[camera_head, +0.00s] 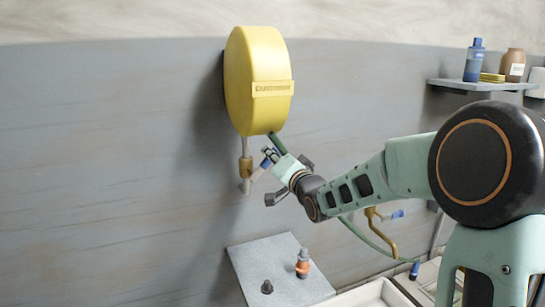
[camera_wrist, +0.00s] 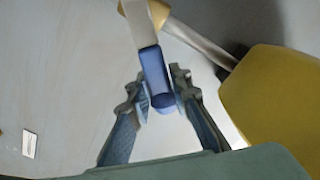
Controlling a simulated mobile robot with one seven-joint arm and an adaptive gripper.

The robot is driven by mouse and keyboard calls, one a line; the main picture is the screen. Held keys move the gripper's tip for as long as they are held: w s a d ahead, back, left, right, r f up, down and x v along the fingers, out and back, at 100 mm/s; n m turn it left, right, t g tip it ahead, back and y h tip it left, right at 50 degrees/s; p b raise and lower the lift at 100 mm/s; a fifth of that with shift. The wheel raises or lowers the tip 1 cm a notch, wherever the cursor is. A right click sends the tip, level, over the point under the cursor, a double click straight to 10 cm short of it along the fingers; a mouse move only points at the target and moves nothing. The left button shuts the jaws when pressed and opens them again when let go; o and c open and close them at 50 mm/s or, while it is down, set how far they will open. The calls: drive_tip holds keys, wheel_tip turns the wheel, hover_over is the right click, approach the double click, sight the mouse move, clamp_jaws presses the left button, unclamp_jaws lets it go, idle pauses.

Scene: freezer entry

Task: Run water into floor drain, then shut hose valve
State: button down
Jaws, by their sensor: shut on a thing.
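A yellow hose reel (camera_head: 258,85) hangs on the grey wall; its edge also fills the right of the wrist view (camera_wrist: 275,100). Below it, a pipe with a brass valve (camera_head: 246,167) runs down the wall. The valve's blue lever (camera_wrist: 154,70) sits between the fingers of my gripper (camera_wrist: 160,88). My gripper (camera_head: 268,161) is shut on this lever, just right of the valve in the head view. A green hose (camera_head: 365,238) passes below my arm toward a blue-ended piece (camera_head: 414,270) at the lower right. I cannot make out the floor drain or any running water.
A brass tap with a blue handle (camera_head: 396,214) is below my forearm. A grey plate (camera_head: 256,260) at the bottom carries a dark knob and an orange-and-grey fitting (camera_head: 302,264). A wall shelf (camera_head: 480,85) with bottles is at upper right. The left wall is clear.

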drive_tip(key=shift+d+f, duration=0.1)
drive_tip(key=shift+w+d+f+m+p, duration=0.1)
drive_tip(key=shift+d+f+m+p, duration=0.1)
drive_tip(key=shift+m+p, duration=0.25)
drive_tip(key=shift+w+d+f+m+p, duration=0.15)
drive_tip(key=shift+m+p, duration=0.15)
drive_tip(key=shift+m, duration=0.25)
drive_tip(key=shift+w+d+f+m+p, duration=0.15)
drive_tip(key=shift+f+m+p, duration=0.3)
drive_tip(key=shift+f+m, duration=0.55)
drive_tip(key=shift+d+f+m+p, duration=0.3)
drive_tip(key=shift+f+m+p, duration=0.3)
drive_tip(key=shift+m, duration=0.8)
drive_tip(key=shift+w+d+f+m+p, duration=0.1)
drive_tip(key=shift+d+f+m+p, duration=0.2)
drive_tip(key=shift+f+m, duration=0.75)
drive_tip(key=shift+a+r, duration=0.1)
drive_tip(key=shift+r, duration=0.05)
drive_tip(key=c, duration=1.8)
unclamp_jaws()
drive_tip(key=shift+o, duration=0.2)
